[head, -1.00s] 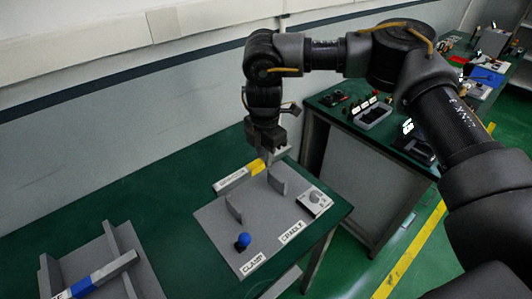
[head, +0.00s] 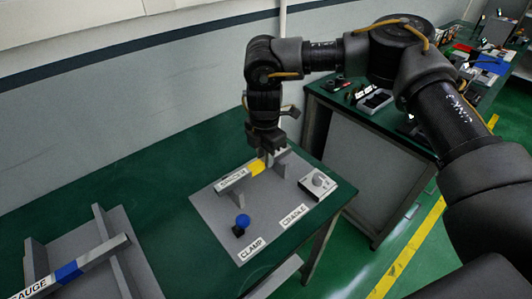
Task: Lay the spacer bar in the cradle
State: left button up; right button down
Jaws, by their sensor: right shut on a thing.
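The spacer bar (head: 235,180) is a grey bar with a white label and a yellow band. My right gripper (head: 265,157) points down and is shut on it near the yellow band. The cradle is a pair of upright grey plates on a grey base plate (head: 225,216). Its right plate (head: 281,163) shows beside the gripper; its left plate is mostly covered by the bar. The bar spans the line of the two plates. I cannot tell whether it touches them or is just above. My left gripper is not in view.
A blue-topped clamp knob (head: 242,221) stands at the front of the base plate, and a white box with a dial (head: 318,184) at its right. A gauge bar with a blue band (head: 69,272) lies across a grey rack at lower left. Green table lies clear between.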

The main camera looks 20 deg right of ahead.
jog(key=shift+f, duration=0.3)
dwell(0.4)
jog(key=c, duration=1.2)
grip_release()
jog(key=shift+o, duration=0.2)
